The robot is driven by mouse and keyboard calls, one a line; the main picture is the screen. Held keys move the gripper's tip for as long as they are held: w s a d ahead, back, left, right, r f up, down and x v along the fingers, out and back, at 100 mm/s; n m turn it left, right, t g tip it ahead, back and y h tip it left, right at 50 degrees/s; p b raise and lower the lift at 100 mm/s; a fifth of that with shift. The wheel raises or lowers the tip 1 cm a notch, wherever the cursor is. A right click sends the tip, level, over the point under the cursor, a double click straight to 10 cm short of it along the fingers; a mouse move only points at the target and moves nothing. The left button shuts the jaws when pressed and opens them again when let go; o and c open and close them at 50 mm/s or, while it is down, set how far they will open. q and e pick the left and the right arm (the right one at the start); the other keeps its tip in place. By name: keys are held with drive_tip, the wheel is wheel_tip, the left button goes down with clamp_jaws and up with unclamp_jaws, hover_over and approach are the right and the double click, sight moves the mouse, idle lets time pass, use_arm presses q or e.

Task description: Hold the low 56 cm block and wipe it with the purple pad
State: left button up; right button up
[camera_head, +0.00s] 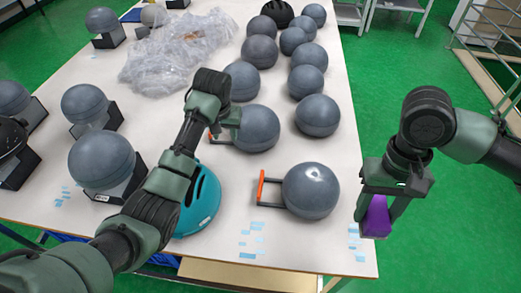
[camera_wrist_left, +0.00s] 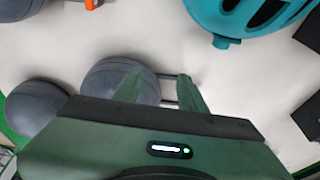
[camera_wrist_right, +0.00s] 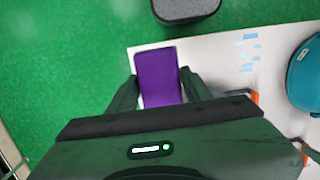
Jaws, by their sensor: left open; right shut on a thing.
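My right gripper (camera_head: 378,215) is shut on the purple pad (camera_head: 376,219), held beyond the table's right edge; the pad also shows in the right wrist view (camera_wrist_right: 158,76). My left gripper (camera_head: 224,130) is open beside a grey round block (camera_head: 258,130) with a handle frame. In the left wrist view its fingers (camera_wrist_left: 160,88) overlap this block (camera_wrist_left: 112,78) and its handle bars; contact cannot be told. Another grey block (camera_head: 311,191) with an orange-ended handle (camera_head: 262,187) stands in front. I cannot read any 56 cm mark.
A teal helmet (camera_head: 201,204) lies under my left arm. Grey blocks on black stands (camera_head: 101,163) line the left. More grey balls (camera_head: 317,115) stand behind, beside clear plastic wrap (camera_head: 172,62). Bare table (camera_head: 245,205) with blue tape pieces lies at the front.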

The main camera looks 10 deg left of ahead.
sight(263, 171)
use_arm(q)
drive_tip(key=s+d+m+g+h, duration=0.15)
drive_tip(key=s+d+m, duration=0.4)
drive_tip(key=d, duration=0.65)
drive_tip(key=shift+n, duration=0.35)
drive_tip(key=f, duration=0.4)
drive_tip(key=w+f, duration=0.1)
drive_tip(key=f, duration=0.6)
drive_tip(key=shift+w+d+f, duration=0.15)
drive_tip(key=shift+w+f, duration=0.15)
clamp_jaws()
drive_tip(key=shift+y, duration=0.25)
